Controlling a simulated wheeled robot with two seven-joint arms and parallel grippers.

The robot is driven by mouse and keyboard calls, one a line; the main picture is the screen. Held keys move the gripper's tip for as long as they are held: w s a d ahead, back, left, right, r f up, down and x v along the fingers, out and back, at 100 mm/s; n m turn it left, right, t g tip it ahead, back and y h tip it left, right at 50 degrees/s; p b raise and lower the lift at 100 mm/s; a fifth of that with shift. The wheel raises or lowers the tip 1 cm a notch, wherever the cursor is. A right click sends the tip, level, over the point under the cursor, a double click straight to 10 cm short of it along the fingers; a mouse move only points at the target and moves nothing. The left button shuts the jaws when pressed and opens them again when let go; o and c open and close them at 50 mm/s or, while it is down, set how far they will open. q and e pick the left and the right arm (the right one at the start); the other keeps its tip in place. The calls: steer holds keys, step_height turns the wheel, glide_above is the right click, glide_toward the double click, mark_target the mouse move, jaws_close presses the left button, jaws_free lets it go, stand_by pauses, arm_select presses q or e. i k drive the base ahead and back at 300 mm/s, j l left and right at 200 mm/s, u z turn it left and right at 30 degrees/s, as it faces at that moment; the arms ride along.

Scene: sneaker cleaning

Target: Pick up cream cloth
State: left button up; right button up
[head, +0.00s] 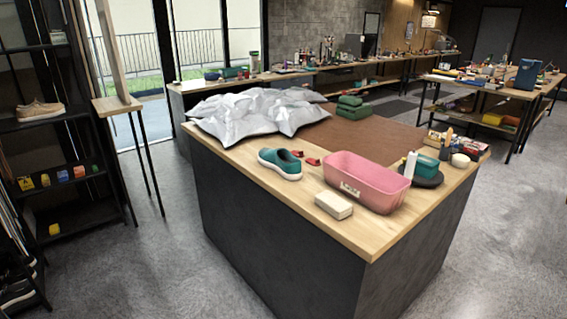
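A cream, block-shaped thing (334,206), which looks like the folded cream cloth, lies flat near the front edge of the wooden counter (290,223) in the head view. It is just left of and in front of a pink tub (368,182) and appears apart from it. Its top and front side show, and nothing covers it. Neither of my grippers is in view.
A teal shoe (281,163) and small red items (304,157) lie left of the tub. A white bottle (410,165) and a dark round tray (428,182) stand to its right. Silver crumpled sheets (255,113) cover the left. The counter's front corner is bare.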

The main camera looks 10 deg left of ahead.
mark_target(335, 207)
steer(key=i+j+z, duration=0.1)
steer(key=i+z, duration=0.3)
steer(key=i+j+z, duration=0.75)
steer(key=i+l, duration=0.05)
steer(key=l, duration=0.05)
